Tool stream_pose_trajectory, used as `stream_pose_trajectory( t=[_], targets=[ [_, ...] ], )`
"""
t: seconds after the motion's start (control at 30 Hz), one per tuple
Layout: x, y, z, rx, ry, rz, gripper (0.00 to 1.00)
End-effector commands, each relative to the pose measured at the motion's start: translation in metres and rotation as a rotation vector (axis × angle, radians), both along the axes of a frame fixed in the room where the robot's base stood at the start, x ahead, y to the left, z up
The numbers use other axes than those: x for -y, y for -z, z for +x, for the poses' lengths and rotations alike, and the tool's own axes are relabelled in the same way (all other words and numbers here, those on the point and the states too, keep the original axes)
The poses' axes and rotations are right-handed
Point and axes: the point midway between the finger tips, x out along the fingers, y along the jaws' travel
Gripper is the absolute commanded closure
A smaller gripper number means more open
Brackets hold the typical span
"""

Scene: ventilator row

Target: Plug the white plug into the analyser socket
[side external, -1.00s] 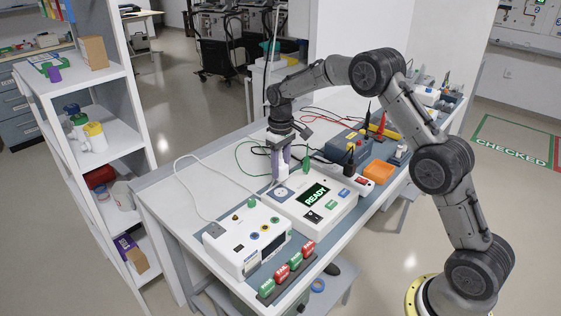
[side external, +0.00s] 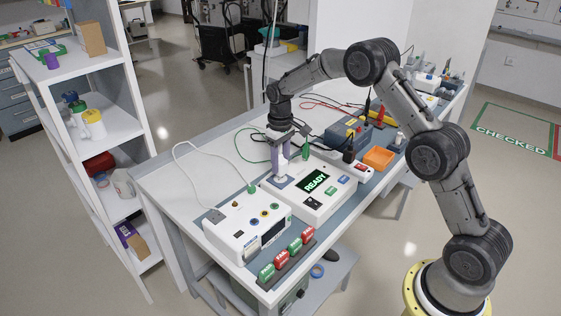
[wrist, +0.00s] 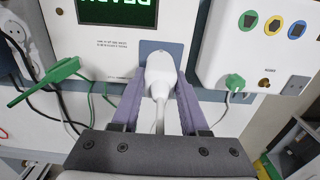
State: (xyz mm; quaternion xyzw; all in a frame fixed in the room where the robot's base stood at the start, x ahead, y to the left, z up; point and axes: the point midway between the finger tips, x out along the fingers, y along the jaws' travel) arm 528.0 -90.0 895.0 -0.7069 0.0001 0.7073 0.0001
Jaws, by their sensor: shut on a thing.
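The white plug (wrist: 158,72) is between my gripper's purple fingers, with its white cable running back toward the palm. In the wrist view the plug's head lies over the blue-grey socket plate (wrist: 176,47) and hides the socket face. I cannot tell whether the plug is fully seated. My gripper also shows in the wrist view (wrist: 158,88).
A second white box (side external: 240,232) with coloured round ports stands at the left. Red and green tags (side external: 288,255) line the bench's front. A green clip (wrist: 45,82) and black leads lie beside the gripper. An orange bin (side external: 378,158) sits to the right.

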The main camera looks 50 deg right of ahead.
Motion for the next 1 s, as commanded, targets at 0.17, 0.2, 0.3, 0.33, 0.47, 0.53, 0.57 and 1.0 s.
stream_pose_trajectory(
  t=[0.17,0.2,0.3,0.33,0.47,0.53,0.57,1.0],
  targets=[
    [0.000,0.000,0.000,0.001,0.000,0.000,1.00],
    [0.000,0.000,0.000,0.001,0.000,0.000,1.00],
    [0.000,0.001,0.000,0.000,0.000,0.000,1.00],
    [0.000,0.002,0.000,0.000,0.000,0.000,1.00],
    [0.000,0.004,0.000,0.000,0.000,0.000,1.00],
    [0.000,0.006,0.000,0.000,0.000,0.000,1.00],
    [0.000,0.006,0.000,0.001,0.000,0.000,1.00],
    [0.000,0.014,0.000,0.000,0.000,0.000,1.00]
  ],
)
